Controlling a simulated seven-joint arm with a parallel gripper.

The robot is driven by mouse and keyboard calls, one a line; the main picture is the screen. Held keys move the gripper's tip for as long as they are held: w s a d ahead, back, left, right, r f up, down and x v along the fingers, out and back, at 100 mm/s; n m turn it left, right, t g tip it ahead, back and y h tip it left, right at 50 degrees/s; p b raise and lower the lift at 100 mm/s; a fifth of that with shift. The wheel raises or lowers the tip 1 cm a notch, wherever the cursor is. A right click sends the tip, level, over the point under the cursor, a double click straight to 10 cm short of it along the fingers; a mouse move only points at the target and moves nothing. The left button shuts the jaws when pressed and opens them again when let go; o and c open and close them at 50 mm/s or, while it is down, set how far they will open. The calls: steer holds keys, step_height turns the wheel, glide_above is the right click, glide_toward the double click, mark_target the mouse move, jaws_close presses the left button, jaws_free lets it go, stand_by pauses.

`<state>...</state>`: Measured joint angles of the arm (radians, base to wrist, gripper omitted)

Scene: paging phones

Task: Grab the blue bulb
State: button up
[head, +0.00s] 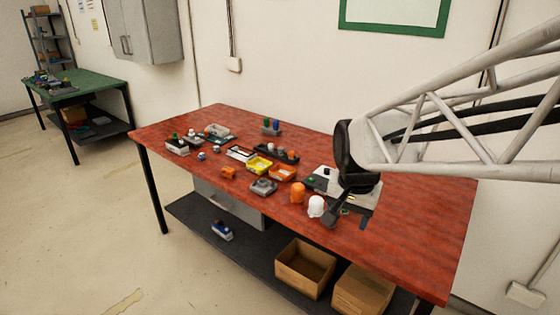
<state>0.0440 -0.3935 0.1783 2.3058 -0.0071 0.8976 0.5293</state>
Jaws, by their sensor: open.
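A small blue bulb-like piece (276,124) stands upright beside a green one (267,122) on a dark holder at the back of the red table. A smaller blue round piece (201,156) lies on the table's left part; I cannot tell which of these two is the blue bulb. My gripper (338,214) is open, low over the table's front right, far to the right of both blue pieces. The arm hides part of the table behind it. I see nothing held between the fingers.
An orange dome (298,193) and a white dome (316,206) stand just left of my gripper. A grey-white device (327,182) is behind them. The table's right end is clear.

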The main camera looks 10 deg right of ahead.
steer(key=w+d+f+m, duration=0.2)
steer(key=w+f+m, duration=0.2)
steer(key=w, duration=0.4)
steer(key=w+d+f+m+g, duration=0.1)
steer(key=w+f+m, duration=0.3)
steer(key=w, duration=0.5)
steer(key=w+d+f+m, duration=0.2)
steer(key=w+f+m, duration=0.1)
steer(key=w+f, duration=0.4)
steer(key=shift+w+d+f+m+g, duration=0.2)
steer(key=shift+w, duration=0.25)
steer(key=shift+w+d+f+m+g, duration=0.2)
steer(key=shift+w, duration=0.2)
steer(key=shift+w+d+f, duration=0.1)
steer(key=shift+w+f, duration=0.2)
steer(key=shift+f, duration=0.05)
steer(key=shift+f, duration=1.3)
steer(key=shift+f, duration=2.6)
